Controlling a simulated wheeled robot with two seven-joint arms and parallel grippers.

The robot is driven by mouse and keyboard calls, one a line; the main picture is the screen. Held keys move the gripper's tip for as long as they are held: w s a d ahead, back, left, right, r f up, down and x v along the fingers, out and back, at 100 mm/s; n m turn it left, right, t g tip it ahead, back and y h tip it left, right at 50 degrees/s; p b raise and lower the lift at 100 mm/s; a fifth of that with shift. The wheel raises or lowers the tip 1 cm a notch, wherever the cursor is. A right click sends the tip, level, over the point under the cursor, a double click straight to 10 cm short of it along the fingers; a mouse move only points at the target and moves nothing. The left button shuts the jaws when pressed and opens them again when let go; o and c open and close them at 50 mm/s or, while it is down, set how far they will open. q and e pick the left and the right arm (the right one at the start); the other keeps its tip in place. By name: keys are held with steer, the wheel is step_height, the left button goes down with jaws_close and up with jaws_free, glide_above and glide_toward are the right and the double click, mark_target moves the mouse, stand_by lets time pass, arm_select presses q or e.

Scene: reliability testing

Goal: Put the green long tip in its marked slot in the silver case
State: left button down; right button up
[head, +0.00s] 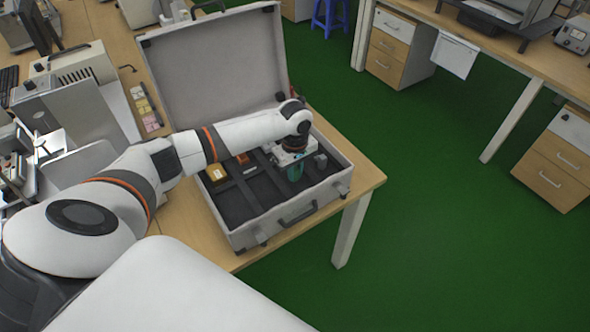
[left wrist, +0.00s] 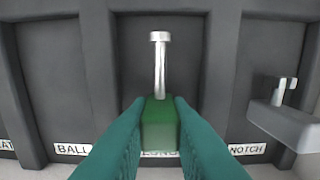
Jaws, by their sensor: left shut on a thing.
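The silver case (head: 344,176) stands open on the table, with dark compartments inside. My left gripper (head: 296,174) reaches down into its right part. In the left wrist view, its teal fingers (left wrist: 160,110) are shut on the green long tip (left wrist: 160,128), a green block with a silver pin pointing away. The tip is in front of the compartment between the labels "BALL" (left wrist: 73,149) and "NOTCH" (left wrist: 247,149). The label below the tip is mostly covered by the tip and fingers. Whether the tip touches the case floor cannot be told. My right gripper is out of view.
A grey block with a metal pin (left wrist: 290,124) sits in the notch compartment. A yellow piece (head: 216,172) and a small red piece (head: 242,158) lie in the case's left part. The raised lid (head: 215,65) stands behind. Equipment crowds the table at left; green floor lies right.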

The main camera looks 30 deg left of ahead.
mark_target(295, 169)
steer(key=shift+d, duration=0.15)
arm_select(q)
steer(key=c, duration=1.5)
jaws_free()
steer(key=shift+f, duration=0.15)
steer(key=shift+o, duration=0.9)
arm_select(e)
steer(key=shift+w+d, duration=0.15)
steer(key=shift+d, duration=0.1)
arm_select(q)
step_height(295, 169, up, 11)
steer(key=shift+r+b, duration=0.1)
steer(key=shift+b, duration=0.25)
steer(key=shift+r, duration=0.6)
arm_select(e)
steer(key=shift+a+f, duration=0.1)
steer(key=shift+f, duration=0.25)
